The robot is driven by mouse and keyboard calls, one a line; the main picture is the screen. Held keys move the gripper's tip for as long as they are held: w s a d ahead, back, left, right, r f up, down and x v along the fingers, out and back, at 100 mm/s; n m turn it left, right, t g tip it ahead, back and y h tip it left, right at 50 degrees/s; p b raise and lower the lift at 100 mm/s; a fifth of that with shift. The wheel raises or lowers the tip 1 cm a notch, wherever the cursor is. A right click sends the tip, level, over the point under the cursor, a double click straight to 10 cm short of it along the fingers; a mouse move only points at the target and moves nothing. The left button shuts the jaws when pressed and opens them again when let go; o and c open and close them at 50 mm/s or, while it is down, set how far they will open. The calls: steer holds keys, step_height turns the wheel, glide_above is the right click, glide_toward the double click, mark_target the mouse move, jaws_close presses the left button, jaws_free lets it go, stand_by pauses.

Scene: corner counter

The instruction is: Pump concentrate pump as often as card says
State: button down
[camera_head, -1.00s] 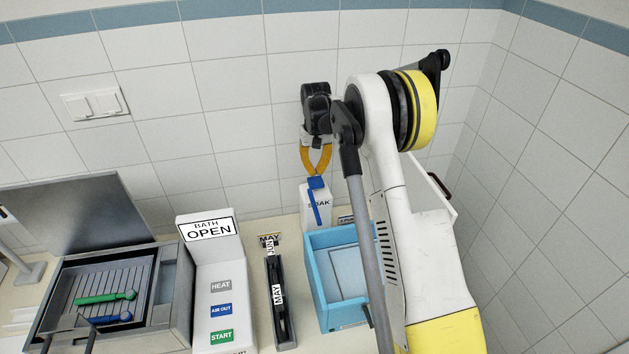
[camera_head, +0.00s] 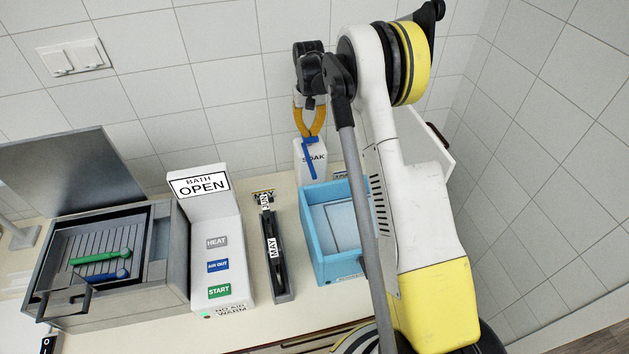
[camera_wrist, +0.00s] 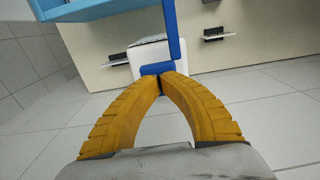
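A white bottle marked SOAK (camera_head: 302,172) stands at the back of the counter against the tiled wall. Its blue pump (camera_head: 309,146) has a long blue arm hanging across the bottle's front. My gripper (camera_head: 309,136) has orange fingers pointing down, with the tips together at the top of the pump. In the wrist view, the fingertips (camera_wrist: 160,80) meet at the blue pump head (camera_wrist: 157,69); whether they pinch it or only touch it is unclear. A small dark-edged label (camera_head: 340,176) beside the bottle is partly hidden and too small to read.
A light-blue open tray (camera_head: 318,278) stands in front of the bottle. Left of it are a MAY/JUN holder (camera_head: 279,282), a white panel with HEAT, AIR OUT and START buttons (camera_head: 226,240), and a metal bath (camera_head: 120,298) holding green and blue tools. My arm covers the area to the right.

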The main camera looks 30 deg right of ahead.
steer(key=shift+f+b, duration=0.3)
steer(key=shift+f, duration=0.25)
steer(key=shift+r+p, duration=0.95)
steer(key=shift+r, duration=1.4)
steer(key=shift+f, duration=0.15)
steer(key=shift+f+b, duration=1.65)
steer(key=shift+f, duration=0.45)
steer(key=shift+r+p, duration=0.95)
steer(key=shift+r, duration=1.25)
